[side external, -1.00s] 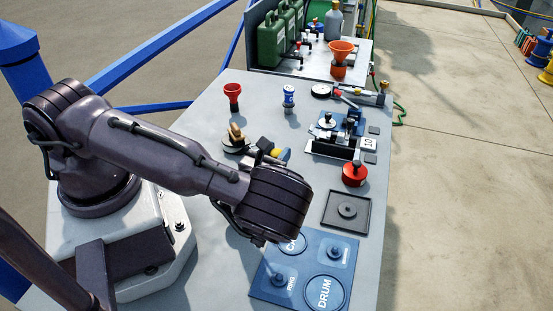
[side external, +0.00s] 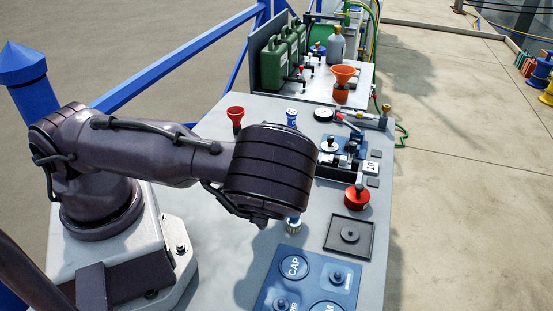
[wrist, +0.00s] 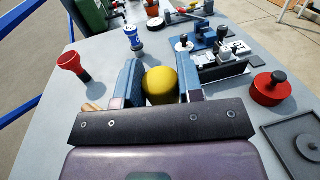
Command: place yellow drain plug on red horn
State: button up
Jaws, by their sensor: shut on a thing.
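The yellow drain plug (wrist: 161,84) shows as a rounded yellow shape between the two blue fingers of my gripper (wrist: 160,90) in the wrist view. The gripper is shut on it. In the side external view the bulky wrist hides most of the fingers and the plug. The red horn (side external: 236,116) is a flared red cup on a narrow stem, standing upright on the grey table. It also shows in the wrist view (wrist: 72,63), ahead and left of the gripper, apart from the plug.
A blue-and-white can (wrist: 133,37) stands right of the horn. A brown object (wrist: 92,107) is partly hidden by my gripper. A red base with a black knob (side external: 357,197) and a dark square tray (side external: 349,237) are at right. A blue labelled mat (side external: 270,293) lies in front.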

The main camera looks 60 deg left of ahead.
jog(key=s+a+r+n+g+y, duration=0.45)
jog(key=a+r+n+g, duration=0.2)
jog(key=a, duration=0.25)
jog(key=s+a+r+n+g+y, duration=0.4)
jog(key=s+a+r+n+g, duration=0.15)
jog(key=a+g, duration=0.35)
send_over(235, 110)
jog(key=shift+m+t+h, duration=0.25)
jog(key=shift+m, duration=0.15)
jog(key=f, duration=0.8)
jog(key=shift+s+d+f, duration=0.15)
jog(key=shift+d+f, duration=0.05)
jog(key=shift+f, duration=0.2)
jog(key=shift+w+a+f, duration=0.1)
jog(key=shift+f, duration=0.85)
jog(key=shift+w+a+f, duration=0.1)
jog(key=shift+f, duration=0.8)
jog(key=shift+f, duration=0.1)
jog(key=o, duration=0.9)
